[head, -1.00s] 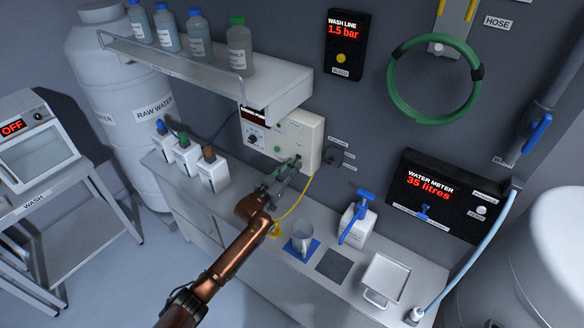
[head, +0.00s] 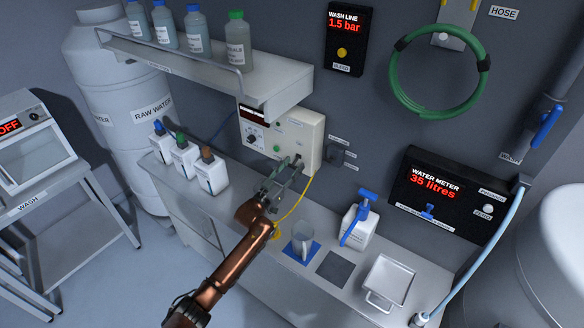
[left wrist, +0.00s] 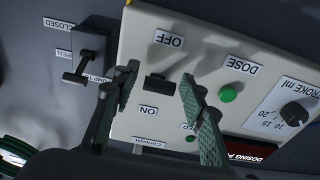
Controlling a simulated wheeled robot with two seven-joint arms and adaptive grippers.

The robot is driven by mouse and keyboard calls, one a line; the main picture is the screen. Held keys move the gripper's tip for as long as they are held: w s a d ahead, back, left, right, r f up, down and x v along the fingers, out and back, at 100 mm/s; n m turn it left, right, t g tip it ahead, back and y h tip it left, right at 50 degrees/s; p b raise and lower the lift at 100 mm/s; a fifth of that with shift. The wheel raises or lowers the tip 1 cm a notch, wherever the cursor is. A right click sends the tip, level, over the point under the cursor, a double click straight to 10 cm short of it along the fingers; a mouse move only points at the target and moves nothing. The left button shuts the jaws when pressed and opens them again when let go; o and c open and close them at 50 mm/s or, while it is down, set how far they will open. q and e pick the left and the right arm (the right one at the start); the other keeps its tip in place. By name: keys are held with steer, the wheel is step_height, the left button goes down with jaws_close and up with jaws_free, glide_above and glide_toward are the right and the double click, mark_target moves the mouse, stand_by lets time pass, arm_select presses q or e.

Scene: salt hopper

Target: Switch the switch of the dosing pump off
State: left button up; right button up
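The dosing pump (head: 305,141) is a cream box on the wall under the shelf. Its face fills much of the left wrist view (left wrist: 200,60), seen turned over. Its black switch (left wrist: 160,86) lies between the OFF label (left wrist: 170,40) and the ON label (left wrist: 148,112); I cannot tell which way it is set. My left gripper (head: 289,171) is in front of the pump's lower right part. In the left wrist view its two green fingers (left wrist: 158,93) are apart, one on each side of the switch, with nothing between them. My right gripper is not in view.
A green DOSE button (left wrist: 228,93) and a black stroke knob (left wrist: 296,113) are on the same face. A dark lever valve (left wrist: 85,68) is beside the pump. The bottle shelf (head: 215,75) overhangs.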

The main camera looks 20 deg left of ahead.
arm_select(q)
steer(key=v, duration=1.2)
stand_by(0.4)
